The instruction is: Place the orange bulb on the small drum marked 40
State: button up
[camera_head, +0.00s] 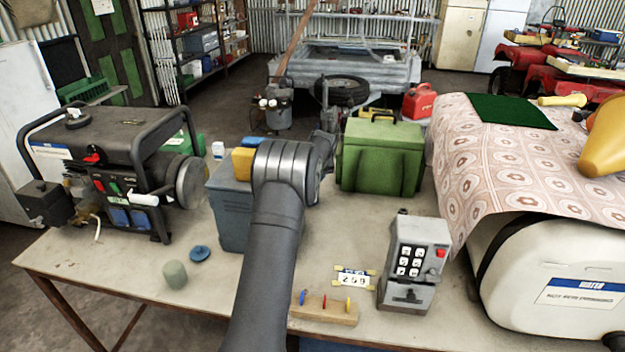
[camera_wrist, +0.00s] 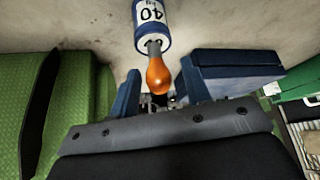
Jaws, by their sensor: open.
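The orange bulb (camera_wrist: 158,76) shows in the wrist view, with its narrow grey end at the top face of a small white and blue drum (camera_wrist: 150,14) marked 40. The bulb end appears to touch the drum top, and the bulb stands out from it in line with the drum. My gripper (camera_wrist: 160,82) is open, with one blue finger on each side of the bulb and gaps visible between. In the head view my arm hides the bulb, the drum and the fingers.
A green case (camera_head: 380,158) stands right of my wrist, a blue-grey box (camera_head: 230,212) to its left. A generator (camera_head: 115,165) is further left.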

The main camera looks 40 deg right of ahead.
jog(key=v, duration=0.6)
jog(key=shift+s+r, duration=0.15)
jog(key=shift+r, duration=0.15)
jog(key=shift+f, duration=0.1)
jog(key=x, duration=0.7)
jog(key=shift+r, duration=1.85)
